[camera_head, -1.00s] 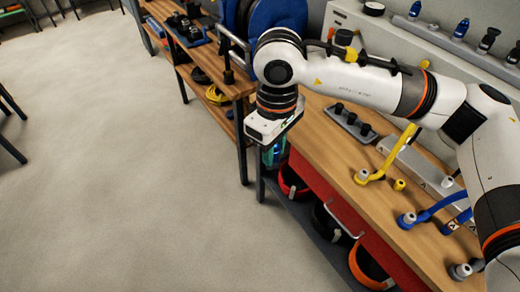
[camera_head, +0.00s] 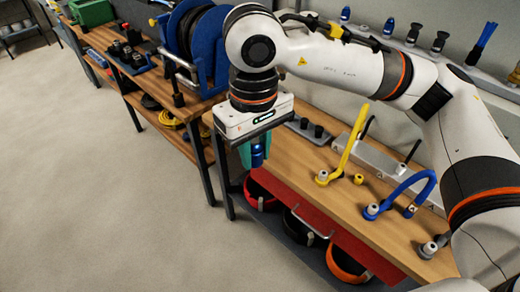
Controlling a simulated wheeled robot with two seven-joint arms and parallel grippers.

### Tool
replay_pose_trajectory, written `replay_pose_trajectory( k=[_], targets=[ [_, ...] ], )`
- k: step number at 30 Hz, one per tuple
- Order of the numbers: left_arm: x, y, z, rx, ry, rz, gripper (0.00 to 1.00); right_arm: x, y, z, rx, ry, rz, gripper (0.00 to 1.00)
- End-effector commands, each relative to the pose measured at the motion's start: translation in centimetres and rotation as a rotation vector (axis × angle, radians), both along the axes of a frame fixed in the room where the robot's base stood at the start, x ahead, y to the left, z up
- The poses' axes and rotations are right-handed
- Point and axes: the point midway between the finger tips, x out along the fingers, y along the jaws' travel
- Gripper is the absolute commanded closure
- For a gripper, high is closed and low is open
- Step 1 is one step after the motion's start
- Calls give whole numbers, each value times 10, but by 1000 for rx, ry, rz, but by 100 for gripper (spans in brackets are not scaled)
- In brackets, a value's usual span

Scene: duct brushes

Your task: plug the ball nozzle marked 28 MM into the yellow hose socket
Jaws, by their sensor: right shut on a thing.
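My right gripper (camera_head: 254,150) hangs pointing down over the front left edge of the wooden bench (camera_head: 290,158). It is shut on a blue nozzle (camera_head: 257,157), which shows below the gripper body; its marking cannot be read. The held nozzle is apart from the yellow hose. My left gripper is not in view.
A blue hose (camera_head: 408,186) arches over the bench further right, near a grey fitting (camera_head: 428,249). A block with black pegs (camera_head: 306,129) lies behind the gripper. Several nozzles and brushes (camera_head: 413,34) stand on the back ledge. A blue reel (camera_head: 205,45) stands left.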

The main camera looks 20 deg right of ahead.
Motion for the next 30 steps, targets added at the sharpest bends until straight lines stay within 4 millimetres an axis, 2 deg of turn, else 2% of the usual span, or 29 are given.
replay_pose_trajectory(
  k=[9, 15, 20, 30],
  targets=[
    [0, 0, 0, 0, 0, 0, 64, 46, 60, 0, 0, 0, -226, 100],
    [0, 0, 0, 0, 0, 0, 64, 67, 85, 0, -1, 0, -332, 100],
    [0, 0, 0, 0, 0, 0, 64, 73, 92, 0, -1, 0, -364, 100],
    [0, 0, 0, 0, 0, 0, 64, 73, 92, 0, 0, 0, -365, 100]
  ],
)
